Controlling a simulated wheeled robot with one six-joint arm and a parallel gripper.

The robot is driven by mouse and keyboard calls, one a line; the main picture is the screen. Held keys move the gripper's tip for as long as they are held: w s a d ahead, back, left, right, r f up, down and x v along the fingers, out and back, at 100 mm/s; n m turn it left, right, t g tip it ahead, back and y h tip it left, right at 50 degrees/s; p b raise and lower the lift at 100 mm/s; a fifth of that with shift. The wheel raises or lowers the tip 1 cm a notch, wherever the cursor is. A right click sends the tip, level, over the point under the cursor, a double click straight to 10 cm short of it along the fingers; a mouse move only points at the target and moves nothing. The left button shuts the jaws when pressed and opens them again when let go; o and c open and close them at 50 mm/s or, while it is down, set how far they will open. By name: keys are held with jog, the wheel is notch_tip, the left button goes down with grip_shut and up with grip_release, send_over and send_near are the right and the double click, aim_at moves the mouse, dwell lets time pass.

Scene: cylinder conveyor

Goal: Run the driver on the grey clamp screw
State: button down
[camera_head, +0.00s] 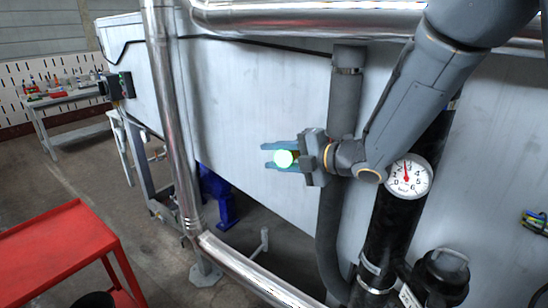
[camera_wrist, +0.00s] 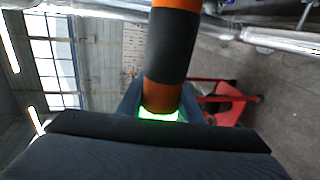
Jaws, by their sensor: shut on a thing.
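My gripper (camera_head: 267,156) is at mid-picture in the head view, its blue fingers pointing left in front of the pale metal wall. It is shut on the driver. The driver (camera_wrist: 173,45) shows in the wrist view as a thick orange and black handle with a glowing green ring at its near end, between the fingers.
A pressure gauge (camera_head: 408,177) and a black pipe (camera_head: 395,222) stand to the right. A shiny vertical pipe (camera_head: 172,110) stands left of my gripper. A red cart (camera_head: 60,240) is at lower left. Free room lies before the pale wall (camera_head: 240,100).

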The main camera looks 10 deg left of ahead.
jog(key=shift+s+r, duration=0.1)
jog(key=shift+s+a+b, duration=0.15)
jog(key=shift+s+a, duration=0.2)
jog(key=shift+s, duration=0.4)
jog(key=shift+s+a+b, duration=0.15)
jog(key=shift+s+a, duration=0.15)
jog(key=shift+s, duration=0.45)
